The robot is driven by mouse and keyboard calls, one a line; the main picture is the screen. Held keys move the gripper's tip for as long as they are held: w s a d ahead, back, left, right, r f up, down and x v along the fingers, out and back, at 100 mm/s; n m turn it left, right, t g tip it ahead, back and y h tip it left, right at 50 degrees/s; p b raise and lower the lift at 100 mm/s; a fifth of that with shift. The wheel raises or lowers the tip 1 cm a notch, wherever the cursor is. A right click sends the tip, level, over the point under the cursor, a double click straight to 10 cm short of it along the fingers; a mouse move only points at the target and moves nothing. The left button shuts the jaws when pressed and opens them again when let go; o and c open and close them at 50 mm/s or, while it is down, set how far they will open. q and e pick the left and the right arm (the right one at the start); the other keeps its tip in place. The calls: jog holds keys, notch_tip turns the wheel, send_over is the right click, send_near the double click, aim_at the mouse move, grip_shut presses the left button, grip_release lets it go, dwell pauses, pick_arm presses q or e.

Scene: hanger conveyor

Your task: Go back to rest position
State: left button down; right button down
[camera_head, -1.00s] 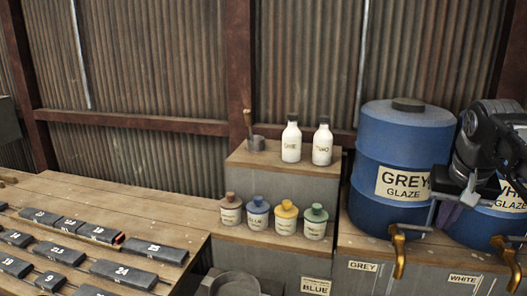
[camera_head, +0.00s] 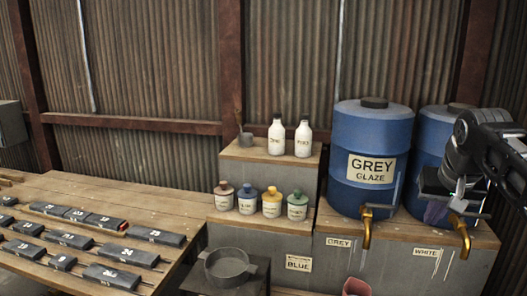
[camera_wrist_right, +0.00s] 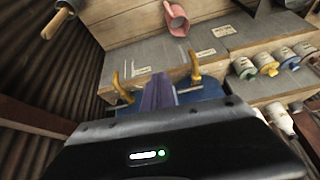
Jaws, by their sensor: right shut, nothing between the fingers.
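My right gripper (camera_head: 438,211) hangs at the right of the head view, in front of the blue barrels, with its fingers shut and nothing between them. Its shut fingers also show in the middle of the right wrist view (camera_wrist_right: 158,90). My right arm comes in from the right edge and covers part of the right barrel (camera_head: 428,140). My left gripper is not in the head view.
The GREY glaze barrel (camera_head: 371,150) and its brass tap (camera_head: 367,228) stand left of my gripper. A pink cup (camera_head: 356,287) is low at the front. Small jars (camera_head: 271,203), white bottles (camera_head: 303,139) and a grey pot (camera_head: 228,264) stand further left. A wooden table (camera_head: 130,205) holds several numbered dark blocks.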

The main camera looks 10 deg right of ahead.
jog(key=w+a+f+n+t+y, duration=0.25)
jog(key=w+a+f, duration=0.25)
jog(key=w+f, duration=0.55)
jog(key=s+a+f+y, duration=0.1)
jog(key=a+f, duration=0.4)
jog(key=f, duration=0.4)
jog(key=a+f+y, duration=0.1)
jog(key=a+f, duration=0.4)
jog(key=f, duration=0.4)
jog(key=s+a+f, duration=0.1)
jog(key=a+f, duration=0.5)
jog(key=f, duration=0.4)
jog(key=s+a+f+g, duration=0.2)
jog(key=s+a+f, duration=0.3)
jog(key=s, duration=0.5)
jog(key=s+a+f+g+y, duration=0.1)
jog(key=s+a+f+g, duration=0.1)
jog(key=s+a+f, duration=0.3)
jog(key=s+a+f+g+y, duration=0.1)
jog(key=s+a+f+g, duration=0.2)
jog(key=s+f, duration=0.7)
jog(key=s+a+n, duration=0.1)
jog(key=s+a, duration=0.1)
jog(key=s, duration=0.3)
jog(key=shift+s+a, duration=0.15)
jog(key=shift+s, duration=0.15)
